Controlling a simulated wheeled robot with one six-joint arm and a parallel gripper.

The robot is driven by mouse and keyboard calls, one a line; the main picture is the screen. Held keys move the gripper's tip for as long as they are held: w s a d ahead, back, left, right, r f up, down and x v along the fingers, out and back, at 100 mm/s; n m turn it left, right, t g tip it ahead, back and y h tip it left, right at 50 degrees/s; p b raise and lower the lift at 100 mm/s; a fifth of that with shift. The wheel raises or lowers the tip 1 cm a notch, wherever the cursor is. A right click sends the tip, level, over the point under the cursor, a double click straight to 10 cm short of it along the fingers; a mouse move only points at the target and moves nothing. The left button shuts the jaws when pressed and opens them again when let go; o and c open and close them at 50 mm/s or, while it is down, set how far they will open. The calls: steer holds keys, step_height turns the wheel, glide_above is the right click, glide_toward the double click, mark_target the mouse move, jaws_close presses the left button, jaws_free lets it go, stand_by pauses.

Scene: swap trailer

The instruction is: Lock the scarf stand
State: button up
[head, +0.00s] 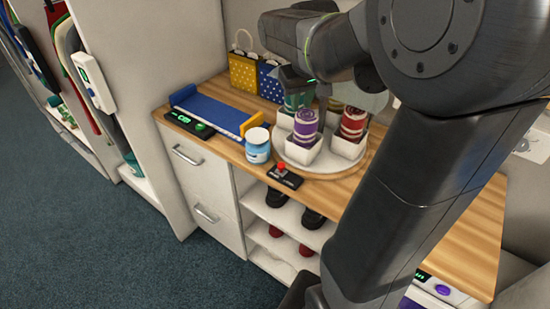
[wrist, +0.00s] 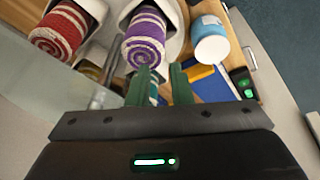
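The scarf stand (head: 300,166) is a round white turntable on the wooden counter. White cups on it hold rolled scarves: purple (head: 305,126), red (head: 353,122), a partly hidden yellow one, and a green one (head: 296,101) at the back left. A black box with a red-knobbed lever (head: 283,176) sits at the stand's front edge. My gripper (head: 297,80) is over the green scarf. In the wrist view its two dark green fingers (wrist: 160,85) stand apart. The purple scarf (wrist: 145,40) and red scarf (wrist: 58,32) lie beyond. Whether the fingers touch the green scarf is unclear.
A blue-and-white jar (head: 257,145) stands left of the stand. Yellow and blue dotted bags (head: 243,70) stand behind. Shoes sit on shelves below. My arm hides the counter's right part.

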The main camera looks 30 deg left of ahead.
steer(key=s+a+f+n, duration=0.1)
steer(key=a+n, duration=0.1)
steer(key=s+a+f+n+h+p, duration=0.1)
steer(key=a+n, duration=0.1)
steer(key=s+a+f+n+g+h, duration=0.1)
steer(key=a+n, duration=0.1)
steer(key=shift+s+a+p, duration=0.4)
jaws_close()
steer(key=s+a+f+n+h+p, duration=0.1)
steer(key=s+a+f+n+h, duration=0.2)
steer(key=s+a+n, duration=0.2)
steer(key=shift+f+n, duration=0.15)
steer(key=shift+n, duration=0.45)
